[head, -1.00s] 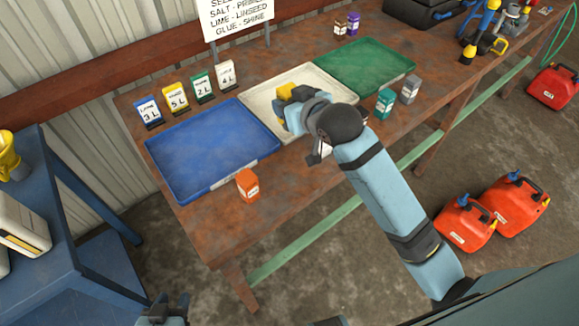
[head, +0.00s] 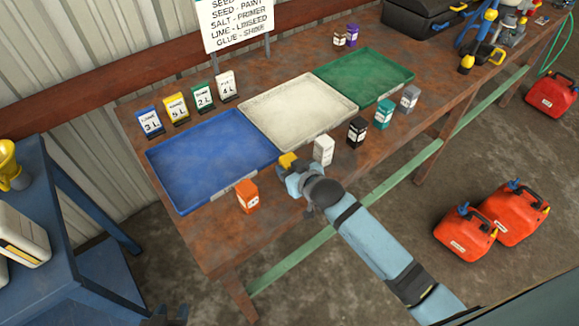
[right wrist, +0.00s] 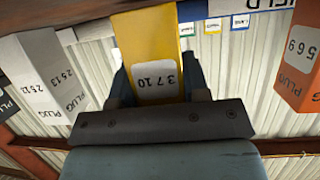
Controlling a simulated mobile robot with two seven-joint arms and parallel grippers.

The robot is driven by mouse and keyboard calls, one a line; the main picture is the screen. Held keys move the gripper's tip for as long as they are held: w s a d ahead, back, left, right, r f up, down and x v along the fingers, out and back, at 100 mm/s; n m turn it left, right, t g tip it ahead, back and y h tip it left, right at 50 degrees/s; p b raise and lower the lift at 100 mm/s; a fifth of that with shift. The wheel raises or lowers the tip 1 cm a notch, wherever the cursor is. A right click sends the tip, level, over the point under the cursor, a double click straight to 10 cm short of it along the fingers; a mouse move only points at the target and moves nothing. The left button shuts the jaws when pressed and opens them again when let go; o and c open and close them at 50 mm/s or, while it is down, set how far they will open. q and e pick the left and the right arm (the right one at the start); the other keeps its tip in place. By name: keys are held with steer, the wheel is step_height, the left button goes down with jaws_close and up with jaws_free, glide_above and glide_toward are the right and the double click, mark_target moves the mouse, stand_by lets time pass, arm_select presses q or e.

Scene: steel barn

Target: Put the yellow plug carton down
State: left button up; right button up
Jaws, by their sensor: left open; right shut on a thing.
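The yellow plug carton (head: 288,161) is in my right gripper (head: 285,172), by the front edge of the trays. It stands in the row between the orange carton (head: 247,196) and the white carton (head: 323,149). In the right wrist view the yellow carton (right wrist: 151,45) sits between the fingers, its label reading 3 7 10. I cannot tell whether its base touches the bench (head: 210,240). My left gripper (head: 168,316) shows only partly at the bottom edge of the head view, open and apart from the bench.
Blue (head: 210,160), cream (head: 300,110) and green (head: 365,75) trays lie empty behind. Black (head: 357,132), teal (head: 383,113) and grey (head: 409,98) cartons stand further right. Small signs and a notice (head: 237,25) stand at the back. Red cans (head: 465,233) stand on the floor.

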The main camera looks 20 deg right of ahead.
steer(key=shift+f, duration=0.1)
steer(key=shift+f, duration=0.2)
steer(key=o, duration=0.9)
steer(key=shift+o, duration=0.2)
